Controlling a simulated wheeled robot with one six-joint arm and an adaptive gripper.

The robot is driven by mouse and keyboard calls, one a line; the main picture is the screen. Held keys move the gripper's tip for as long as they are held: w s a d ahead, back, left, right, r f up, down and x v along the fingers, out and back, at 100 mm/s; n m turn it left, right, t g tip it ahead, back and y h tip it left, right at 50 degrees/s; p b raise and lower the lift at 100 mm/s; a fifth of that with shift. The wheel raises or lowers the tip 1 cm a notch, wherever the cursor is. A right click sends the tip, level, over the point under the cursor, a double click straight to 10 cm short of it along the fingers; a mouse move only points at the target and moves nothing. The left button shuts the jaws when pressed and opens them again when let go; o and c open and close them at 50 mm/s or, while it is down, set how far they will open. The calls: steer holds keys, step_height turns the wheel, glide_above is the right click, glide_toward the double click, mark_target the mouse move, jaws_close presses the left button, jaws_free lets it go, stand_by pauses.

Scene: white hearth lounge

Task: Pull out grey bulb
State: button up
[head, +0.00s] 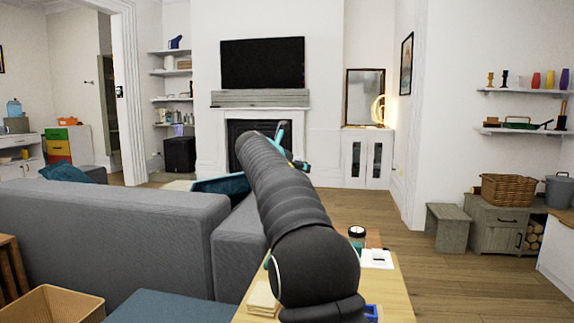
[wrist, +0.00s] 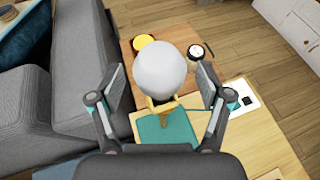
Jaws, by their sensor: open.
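In the wrist view a round pale grey bulb (wrist: 160,68) sits on a tan-yellow holder (wrist: 163,103) above a teal base (wrist: 166,132). My gripper (wrist: 160,74) is open, with one finger left and one right of the bulb. Gaps show on both sides, so neither finger appears to touch it. How far the fingers are above or below the bulb is hard to tell. In the head view my arm hides the bulb and most of the gripper; only teal parts of the gripper (head: 288,150) show.
A light wood table (head: 394,298) lies below. A grey sofa (head: 120,232) stands left; wood floor (head: 440,275) is open right.

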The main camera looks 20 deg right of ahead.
steer(key=shift+w+d+f, duration=0.25)
steer(key=shift+w+d, duration=0.15)
steer(key=shift+d, duration=0.1)
steer(key=c, duration=1.3)
steer(key=shift+o, duration=0.2)
steer(key=shift+r, duration=0.2)
steer(key=shift+r+p, duration=0.85)
steer(key=shift+r, duration=1.2)
